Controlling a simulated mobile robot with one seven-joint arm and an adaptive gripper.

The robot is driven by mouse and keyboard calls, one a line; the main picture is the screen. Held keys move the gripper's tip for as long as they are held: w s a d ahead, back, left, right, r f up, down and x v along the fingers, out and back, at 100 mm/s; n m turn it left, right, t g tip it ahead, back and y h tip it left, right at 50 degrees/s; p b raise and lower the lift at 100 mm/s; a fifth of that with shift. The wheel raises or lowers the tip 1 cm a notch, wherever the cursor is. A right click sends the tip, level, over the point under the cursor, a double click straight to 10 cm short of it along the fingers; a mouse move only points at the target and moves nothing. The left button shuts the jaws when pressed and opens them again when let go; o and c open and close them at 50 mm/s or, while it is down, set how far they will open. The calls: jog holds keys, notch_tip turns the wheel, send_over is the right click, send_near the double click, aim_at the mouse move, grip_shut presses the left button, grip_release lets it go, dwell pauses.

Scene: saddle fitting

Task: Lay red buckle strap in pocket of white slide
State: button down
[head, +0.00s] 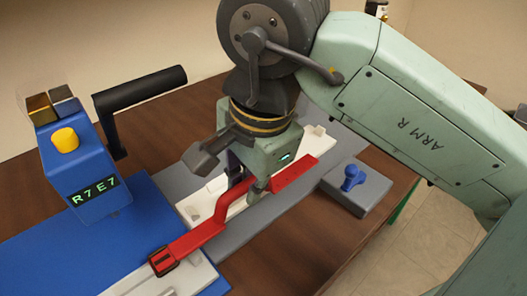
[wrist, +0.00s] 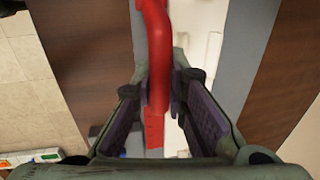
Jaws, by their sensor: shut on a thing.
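The red buckle strap (head: 208,232) is a long red bar with a stepped bend and a dark-edged buckle at its lower left end. My gripper (head: 248,184) is shut on the strap near its middle, past the bend. In the wrist view the strap (wrist: 155,45) runs up between the fingers of my gripper (wrist: 160,95). The white slide (head: 196,206) lies lengthwise under the strap, with recesses at its far right part. The strap and gripper hide much of its middle. I cannot tell whether the strap touches the slide.
A blue machine (head: 78,165) with a yellow button, black handle and "R7E7" display stands at left. A grey box (head: 352,198) with a blue knob sits right of the slide. A white bar (head: 190,278) lies at lower left under the buckle. Brown table (head: 300,258) is bare in front.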

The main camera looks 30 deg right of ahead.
jog(key=w+d, duration=0.2)
jog(key=d, duration=0.1)
jog(key=w+d+p, duration=0.1)
jog(key=w+d, duration=0.2)
jog(key=w+d+f, duration=0.1)
jog(key=w+d, duration=0.2)
jog(key=shift+w, duration=0.15)
jog(key=shift+d+b+x, duration=0.1)
jog(key=shift+b+x, duration=0.25)
jog(key=shift+x, duration=0.55)
jog(key=shift+d+b+x, duration=0.15)
jog(key=shift+b+x, duration=0.15)
jog(key=shift+x, duration=0.65)
jog(key=shift+f, duration=0.15)
jog(key=shift+f, duration=0.15)
jog(key=c, duration=1.6)
grip_release()
jog(key=shift+r, duration=0.2)
jog(key=shift+r, duration=0.25)
jog(key=v, duration=1.1)
jog(key=shift+s+r+b, duration=0.25)
jog(key=shift+r+b, duration=0.1)
jog(key=shift+b, duration=0.1)
